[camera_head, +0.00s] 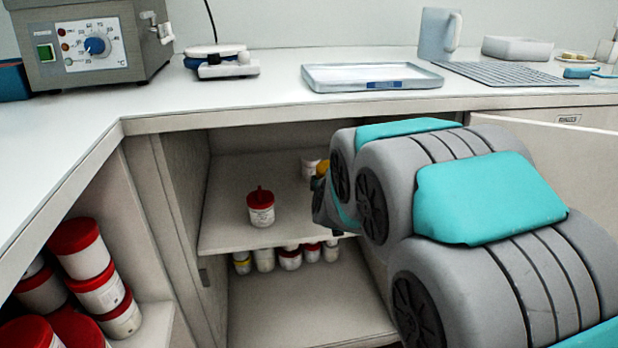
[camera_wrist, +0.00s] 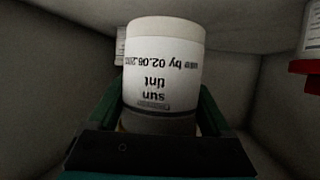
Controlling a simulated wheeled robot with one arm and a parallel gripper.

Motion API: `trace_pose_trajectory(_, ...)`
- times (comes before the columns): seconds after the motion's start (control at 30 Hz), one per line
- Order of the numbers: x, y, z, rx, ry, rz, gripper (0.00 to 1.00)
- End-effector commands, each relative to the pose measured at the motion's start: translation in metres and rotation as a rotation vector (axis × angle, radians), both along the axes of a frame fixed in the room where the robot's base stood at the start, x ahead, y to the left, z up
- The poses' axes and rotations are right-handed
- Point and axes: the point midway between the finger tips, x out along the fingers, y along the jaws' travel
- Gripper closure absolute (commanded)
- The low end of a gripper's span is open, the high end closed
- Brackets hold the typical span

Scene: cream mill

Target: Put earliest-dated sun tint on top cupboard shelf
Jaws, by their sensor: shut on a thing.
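In the wrist view a white jar (camera_wrist: 163,65) stands between the fingers of my gripper (camera_wrist: 160,112), which is shut on it. In the head view my gripper (camera_head: 322,195) is inside the open cupboard, at the upper shelf (camera_head: 225,225), mostly hidden by my arm. A white jar (camera_head: 311,162) and a yellow part (camera_head: 322,168) show beside it; I cannot tell whether either belongs to the held jar.
A red-lidded jar (camera_head: 261,210) stands left of my gripper on the upper shelf. Several jars (camera_head: 290,259) line the back below. Stacked red-lidded tubs (camera_head: 95,275) fill the left cabinet. The open cupboard door (camera_head: 560,135) is at right.

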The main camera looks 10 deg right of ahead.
Motion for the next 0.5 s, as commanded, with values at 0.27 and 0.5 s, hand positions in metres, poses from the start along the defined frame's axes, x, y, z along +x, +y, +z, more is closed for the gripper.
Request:
trace_pose_trajectory(0.27,0.051,0.007,-0.006,0.000,0.004,0.000,0.88)
trace_pose_trajectory(0.5,0.095,0.012,-0.008,-0.001,-0.001,-0.001,0.88)
